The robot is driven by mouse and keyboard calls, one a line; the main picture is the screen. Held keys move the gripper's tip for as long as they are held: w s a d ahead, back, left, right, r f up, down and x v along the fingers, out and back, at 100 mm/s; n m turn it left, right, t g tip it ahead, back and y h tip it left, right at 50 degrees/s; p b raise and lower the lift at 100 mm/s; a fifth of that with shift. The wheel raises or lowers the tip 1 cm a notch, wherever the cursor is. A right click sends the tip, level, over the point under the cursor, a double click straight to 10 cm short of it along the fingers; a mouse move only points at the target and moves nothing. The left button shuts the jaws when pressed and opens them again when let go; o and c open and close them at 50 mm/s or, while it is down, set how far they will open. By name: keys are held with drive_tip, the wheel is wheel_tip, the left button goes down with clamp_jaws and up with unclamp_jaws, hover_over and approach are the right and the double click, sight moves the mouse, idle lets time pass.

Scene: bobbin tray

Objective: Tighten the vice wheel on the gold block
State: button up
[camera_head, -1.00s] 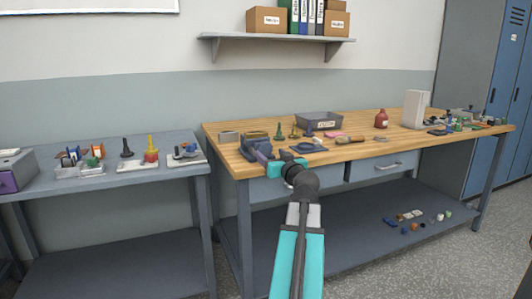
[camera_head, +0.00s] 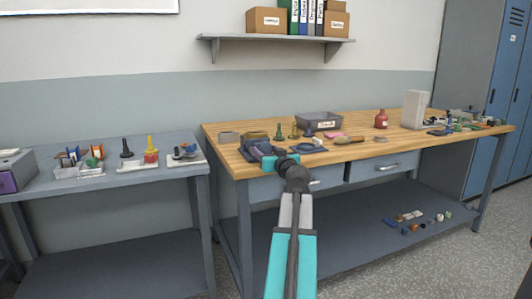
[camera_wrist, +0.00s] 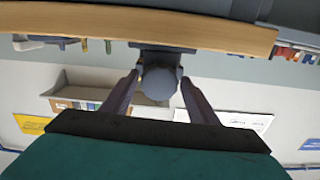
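The blue-grey vice (camera_head: 262,149) sits at the front left edge of the wooden bench, partly hidden by my gripper. An olive-gold block (camera_head: 256,135) shows at the vice; I cannot tell how firmly its jaws hold it. My gripper (camera_head: 272,157) is at the vice's front side. In the wrist view a dark round vice wheel (camera_wrist: 158,84) lies between the two fingers of my gripper (camera_wrist: 160,78). The fingers stand apart, with a narrow gap visible on each side of the wheel. The gold block cannot be made out in the wrist view.
Green and brass pieces (camera_head: 280,132), a grey bin (camera_head: 318,122), a blue piece (camera_head: 308,147) and a red bottle (camera_head: 381,119) stand on the wooden bench (camera_head: 230,152). A grey side table (camera_head: 110,178) with trays stands left. Drawers lie below the bench's front edge.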

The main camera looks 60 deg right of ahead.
drive_tip(key=c, duration=0.7)
drive_tip(key=shift+a, duration=0.1)
drive_tip(key=shift+m, duration=0.3)
drive_tip(key=m, duration=0.3)
drive_tip(key=shift+m+p, duration=0.45)
drive_tip(key=shift+m, duration=0.75)
drive_tip(key=shift+w, duration=0.1)
